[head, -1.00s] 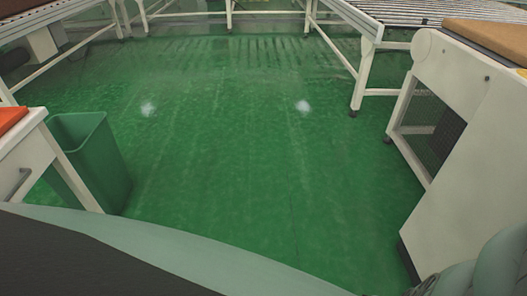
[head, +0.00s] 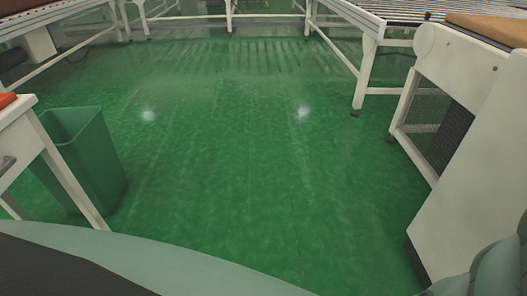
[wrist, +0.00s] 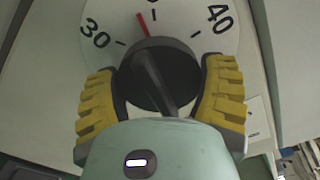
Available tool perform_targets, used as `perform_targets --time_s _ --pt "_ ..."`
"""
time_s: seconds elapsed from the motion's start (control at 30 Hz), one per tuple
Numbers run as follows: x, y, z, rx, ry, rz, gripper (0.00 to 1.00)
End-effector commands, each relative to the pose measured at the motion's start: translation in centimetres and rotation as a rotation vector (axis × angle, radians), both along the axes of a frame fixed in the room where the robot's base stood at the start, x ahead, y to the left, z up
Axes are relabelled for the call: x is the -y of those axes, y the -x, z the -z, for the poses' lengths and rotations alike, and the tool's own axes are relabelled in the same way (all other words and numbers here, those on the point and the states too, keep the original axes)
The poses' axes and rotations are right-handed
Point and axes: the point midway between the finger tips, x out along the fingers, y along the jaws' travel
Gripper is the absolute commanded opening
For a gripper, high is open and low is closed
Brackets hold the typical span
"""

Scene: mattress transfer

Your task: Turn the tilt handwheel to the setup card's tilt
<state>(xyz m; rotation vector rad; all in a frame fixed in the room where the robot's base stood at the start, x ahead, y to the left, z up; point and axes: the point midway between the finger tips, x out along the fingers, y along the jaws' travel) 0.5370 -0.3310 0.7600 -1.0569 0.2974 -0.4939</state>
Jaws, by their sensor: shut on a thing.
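In the wrist view, the tilt handwheel (wrist: 160,78) is a dark round knob with a raised bar across it. My gripper (wrist: 162,68) has one yellow ribbed finger on each side of the handwheel and is shut on it. Behind it is a pale round dial (wrist: 185,20) with black tick marks and the numbers 30 at left and 40 at right. A red pointer mark (wrist: 143,24) lies between these numbers, nearer the top middle. A number at the top edge is cut off. I cannot see a readable setup card.
In the head view, a green bin (head: 88,160) stands at left beside a white table (head: 45,150) with an orange thing (head: 7,100) on it. A white machine (head: 475,170) stands close at right. White-legged conveyor frames (head: 345,50) line the back. The green floor (head: 250,170) between is clear.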

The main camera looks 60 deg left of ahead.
Motion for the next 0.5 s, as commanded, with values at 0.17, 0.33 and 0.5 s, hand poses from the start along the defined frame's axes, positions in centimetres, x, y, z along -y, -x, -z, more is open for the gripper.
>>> perform_targets --time_s 0.17,0.33,0.5 --pt "-0.06 -0.11 0.19 -0.085 0.151 -0.002 0.38" --pt "-0.04 -0.07 0.1 -0.167 0.289 0.0 0.38" --pt "-0.01 -0.05 0.11 -0.248 0.417 0.001 0.38"
